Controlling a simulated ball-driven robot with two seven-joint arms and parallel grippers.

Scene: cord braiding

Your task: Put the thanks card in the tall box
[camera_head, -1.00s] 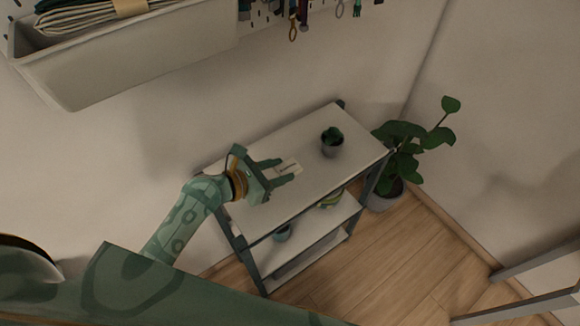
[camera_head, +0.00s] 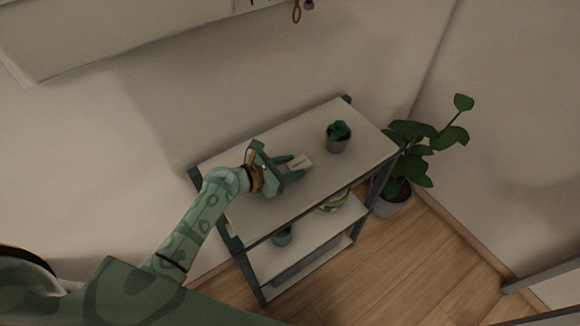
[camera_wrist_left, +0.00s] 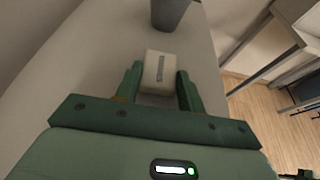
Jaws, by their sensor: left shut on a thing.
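The small white card (camera_wrist_left: 159,73) with a dark line of print, apparently the thanks card, is between the fingers of my left gripper (camera_wrist_left: 160,82) in the left wrist view. The fingers are shut on its sides and its far end sticks out past them. In the head view the card (camera_head: 300,164) and my left gripper (camera_head: 294,168) are over the shelf unit's top board. I cannot tell whether the card touches the board. The tall box is not recognisable in these views. My right gripper is not in view.
The shelf unit's white top (camera_head: 310,132) also holds a potted succulent (camera_head: 338,137), just beyond the card. A bowl (camera_head: 282,236) and a striped thing (camera_head: 334,200) sit on the shelf below. A leafy plant (camera_head: 408,150) stands on the floor to the right.

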